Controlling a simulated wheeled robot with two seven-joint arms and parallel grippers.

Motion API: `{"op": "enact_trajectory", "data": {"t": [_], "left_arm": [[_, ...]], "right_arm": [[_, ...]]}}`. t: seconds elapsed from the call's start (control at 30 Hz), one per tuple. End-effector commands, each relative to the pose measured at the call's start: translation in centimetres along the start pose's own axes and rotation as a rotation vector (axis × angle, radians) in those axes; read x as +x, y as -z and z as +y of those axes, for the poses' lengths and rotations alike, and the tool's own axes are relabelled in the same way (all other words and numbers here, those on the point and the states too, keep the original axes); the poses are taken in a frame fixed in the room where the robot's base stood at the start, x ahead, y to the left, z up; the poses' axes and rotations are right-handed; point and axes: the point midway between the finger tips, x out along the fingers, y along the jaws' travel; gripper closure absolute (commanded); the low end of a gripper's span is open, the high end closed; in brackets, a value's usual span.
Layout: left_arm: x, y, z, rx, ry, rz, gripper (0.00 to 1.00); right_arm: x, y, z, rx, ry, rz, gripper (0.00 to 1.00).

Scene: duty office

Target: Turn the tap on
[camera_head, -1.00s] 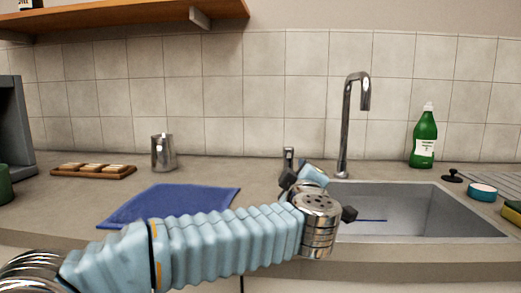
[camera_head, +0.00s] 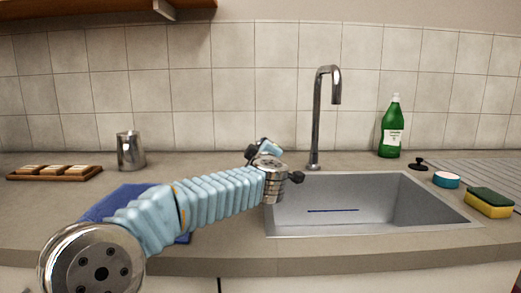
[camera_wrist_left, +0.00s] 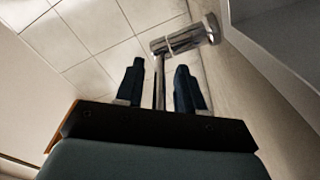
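The chrome tap spout (camera_head: 316,115) stands upright behind the sink, its curved end over the basin. No water shows. In the left wrist view, a chrome tap handle (camera_wrist_left: 186,38) on a thin stem lies ahead of my left gripper (camera_wrist_left: 160,65). The gripper's two dark fingers are apart, and the stem shows in the gap between them. I cannot tell whether either finger touches it. In the head view, my left gripper (camera_head: 264,149) is at the sink's back left corner, mostly hidden by my wrist, which also hides the handle. My right gripper is not in view.
The grey sink (camera_head: 400,210) is right of my wrist. A green bottle (camera_head: 391,132), black plug (camera_head: 418,163), blue-white tub (camera_head: 446,180) and sponge (camera_head: 489,202) stand right. A metal jug (camera_head: 131,151), wooden tray (camera_head: 55,177) and blue cloth (camera_head: 112,203) are left.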

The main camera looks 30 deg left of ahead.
Motion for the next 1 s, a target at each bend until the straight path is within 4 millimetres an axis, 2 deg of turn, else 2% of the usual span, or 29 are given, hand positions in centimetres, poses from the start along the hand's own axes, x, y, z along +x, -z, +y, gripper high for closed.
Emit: {"op": "enact_trajectory", "data": {"t": [0.27, 0.5, 0.53, 1.0], "left_arm": [[0.15, 0.01, 0.0, 0.0, 0.0, 0.0, 0.62], [0.12, 0.01, 0.0, 0.0, 0.0, 0.0, 0.99], [0.12, 0.01, -0.01, 0.0, 0.0, 0.0, 1.0], [0.18, 0.15, -0.11, 0.0, -0.01, -0.012, 1.0]], "right_arm": [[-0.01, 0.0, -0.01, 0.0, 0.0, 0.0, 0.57], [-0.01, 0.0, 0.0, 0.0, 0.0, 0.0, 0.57], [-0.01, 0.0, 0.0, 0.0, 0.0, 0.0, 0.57], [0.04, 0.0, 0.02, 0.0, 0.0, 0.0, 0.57]]}}
